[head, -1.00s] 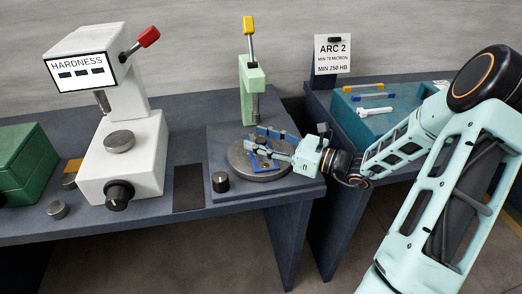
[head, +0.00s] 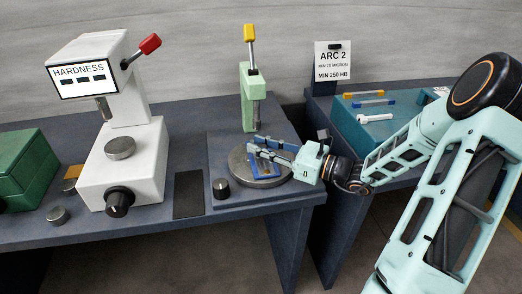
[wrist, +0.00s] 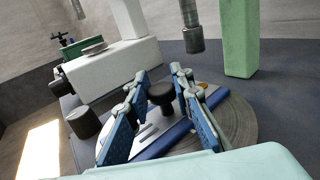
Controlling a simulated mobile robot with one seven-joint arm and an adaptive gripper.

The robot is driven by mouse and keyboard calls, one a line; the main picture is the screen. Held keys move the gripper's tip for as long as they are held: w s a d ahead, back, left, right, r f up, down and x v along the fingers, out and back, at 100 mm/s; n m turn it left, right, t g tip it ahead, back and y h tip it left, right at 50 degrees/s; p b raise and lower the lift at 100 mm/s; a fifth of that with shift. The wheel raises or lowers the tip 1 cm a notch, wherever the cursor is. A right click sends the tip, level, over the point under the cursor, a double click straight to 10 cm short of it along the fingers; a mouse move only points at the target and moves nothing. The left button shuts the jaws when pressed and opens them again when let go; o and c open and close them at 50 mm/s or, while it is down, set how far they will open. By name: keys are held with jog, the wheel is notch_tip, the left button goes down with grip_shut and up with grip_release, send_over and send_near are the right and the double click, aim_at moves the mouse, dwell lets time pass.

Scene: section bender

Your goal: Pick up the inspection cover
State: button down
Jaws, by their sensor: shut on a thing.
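The inspection cover appears as a grey plate with a blue edge and a dark round knob (wrist: 160,94) on top. In the head view the blue cover (head: 264,169) is at the round grey disc (head: 238,164) of the green-column stand. My gripper (head: 262,147) reaches in from the right over the disc. In the wrist view its blue-padded fingers (wrist: 160,76) stand on either side of the knob, shut on the cover. The fingers hide part of the plate. I cannot tell whether the cover touches the disc.
The green column (head: 252,95) stands close behind the disc, its dark spindle (wrist: 190,25) overhead. A dark knob (head: 221,188) is at the disc's left. The white hardness tester (head: 125,165) stands further left. A teal tray (head: 370,130) is on the right table.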

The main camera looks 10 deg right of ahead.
aim_at(263, 146)
jog(key=shift+r, duration=0.6)
jog(key=shift+s+d+r+p, duration=0.15)
jog(key=shift+r+p, duration=0.1)
jog(key=shift+r, duration=0.4)
jog(key=shift+d+r+p, duration=0.15)
jog(key=shift+r+p, duration=0.1)
jog(key=shift+r, duration=0.35)
jog(key=v, duration=1.7)
jog(key=shift+d+p, duration=0.15)
jog(key=shift+p, duration=0.25)
jog(key=shift+s, duration=0.2)
